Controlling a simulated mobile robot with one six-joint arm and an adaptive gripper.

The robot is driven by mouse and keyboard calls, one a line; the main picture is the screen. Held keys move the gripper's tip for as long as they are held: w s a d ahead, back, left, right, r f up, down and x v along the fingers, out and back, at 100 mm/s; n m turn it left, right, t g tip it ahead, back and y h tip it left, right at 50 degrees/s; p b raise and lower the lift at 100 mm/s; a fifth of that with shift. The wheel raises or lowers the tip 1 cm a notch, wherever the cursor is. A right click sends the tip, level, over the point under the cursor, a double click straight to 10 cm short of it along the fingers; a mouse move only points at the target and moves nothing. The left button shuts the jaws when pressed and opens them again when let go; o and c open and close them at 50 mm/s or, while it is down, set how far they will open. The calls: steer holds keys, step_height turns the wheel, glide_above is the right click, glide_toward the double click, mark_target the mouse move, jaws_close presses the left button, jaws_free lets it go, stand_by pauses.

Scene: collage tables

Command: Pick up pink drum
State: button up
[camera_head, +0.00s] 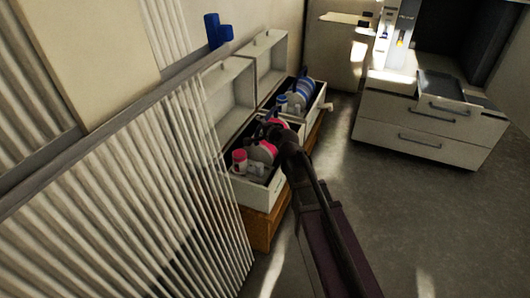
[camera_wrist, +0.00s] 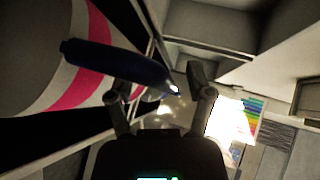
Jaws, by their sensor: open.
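The pink drum (camera_head: 262,151), with pink and white bands, sits in the near open white box (camera_head: 262,196) in the head view. In the wrist view the drum (camera_wrist: 85,62) fills the upper left, close up, with a dark blue rounded bar (camera_wrist: 115,66) across it. My gripper (camera_head: 276,136) is over the near box, beside the drum, and hides part of it. In the wrist view my gripper (camera_wrist: 157,84) is open, its fingers spread. The left finger overlaps the drum's edge and the bar; I cannot tell whether they touch. Nothing is held.
A pink-capped jar (camera_head: 239,160) stands in the near box, left of the drum. A second open box (camera_head: 315,108) behind holds a blue drum (camera_head: 302,89). Raised lids (camera_head: 232,92) stand along the left. A white drawer cabinet (camera_head: 425,125) is at right; floor between is clear.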

steer(key=shift+a, duration=0.15)
stand_by(0.3)
steer(key=shift+w, duration=0.1)
jaws_close()
